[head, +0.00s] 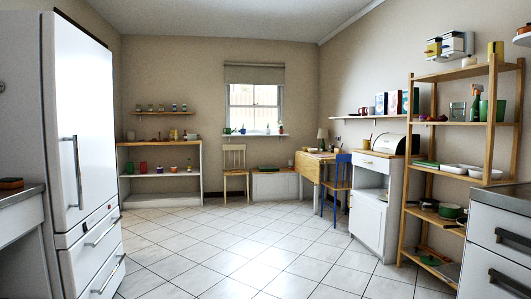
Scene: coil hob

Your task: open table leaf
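A small wooden table (312,173) stands at the far right, near the back corner of the room. A wooden leaf seems to hang down at its front side. Several small things and a lamp (322,136) stand on or behind its top. A blue chair (337,184) stands close against its right side and hides part of it. The table is small in the view, so its hinge and leaf edges cannot be made out. My gripper is not in view.
A wide tiled floor (225,245) lies clear. A white fridge (80,150) stands at left. A wooden chair (234,172) and a low white bench (275,184) stand at the back. A white cabinet (368,215) and a wooden shelf rack (402,215) line the right.

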